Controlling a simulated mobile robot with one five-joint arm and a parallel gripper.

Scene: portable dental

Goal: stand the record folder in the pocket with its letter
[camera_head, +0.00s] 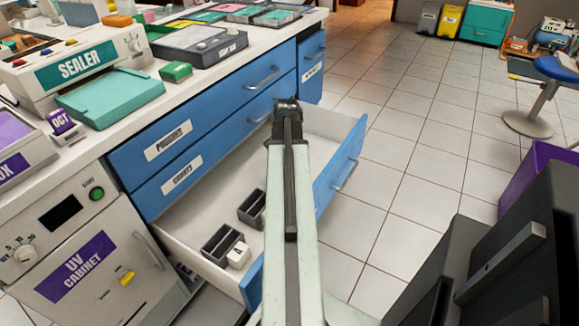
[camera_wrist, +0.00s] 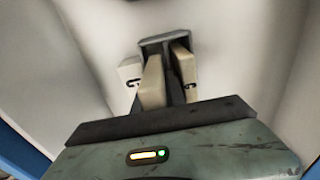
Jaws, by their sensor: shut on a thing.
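In the head view, my gripper is hidden at the far end of my arm, over the open drawer. In the wrist view, my gripper (camera_wrist: 168,78) points into the pale drawer, with two beige finger-like pieces shut on a narrow dark thing. I take this to be the record folder (camera_wrist: 171,92); its cover and letter cannot be read. A dark grey rim (camera_wrist: 163,41) and a white block (camera_wrist: 130,72) with a dark mark show beyond. In the head view, a dark divided pocket (camera_head: 218,244) with a white tag (camera_head: 238,255) stands in the drawer; its letter is unclear.
Another dark pocket (camera_head: 250,208) stands farther back, partly hidden by my arm. The open drawer (camera_head: 190,222) has pale walls and a blue front. A white counter with a sealer (camera_head: 75,72) stands at left.

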